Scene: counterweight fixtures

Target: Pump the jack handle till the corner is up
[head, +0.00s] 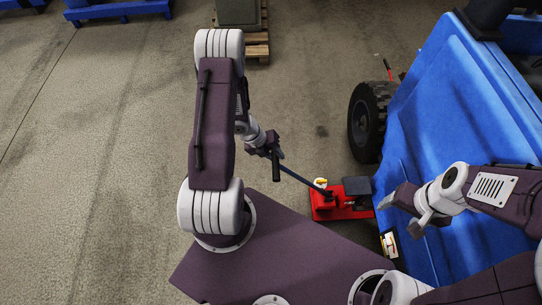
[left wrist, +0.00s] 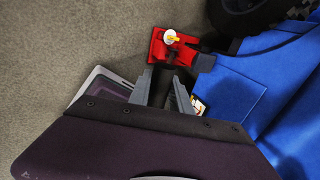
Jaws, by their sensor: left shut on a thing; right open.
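The red floor jack (head: 342,212) sits on the concrete beside the blue vehicle (head: 455,110). Its dark handle (head: 302,179) slants up and left from the jack to a thick black grip. My left gripper (head: 273,150) is shut on the handle near its upper end. A dark block on the jack is close to the vehicle's side. My right gripper (head: 413,208) is open and empty in front of the vehicle.
A black tyre (head: 371,120) of the vehicle stands behind the jack. A wooden pallet (head: 257,48) with a grey-green block is at the back. Blue racks or pallets (head: 118,10) are at the far left. The floor on the left is clear.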

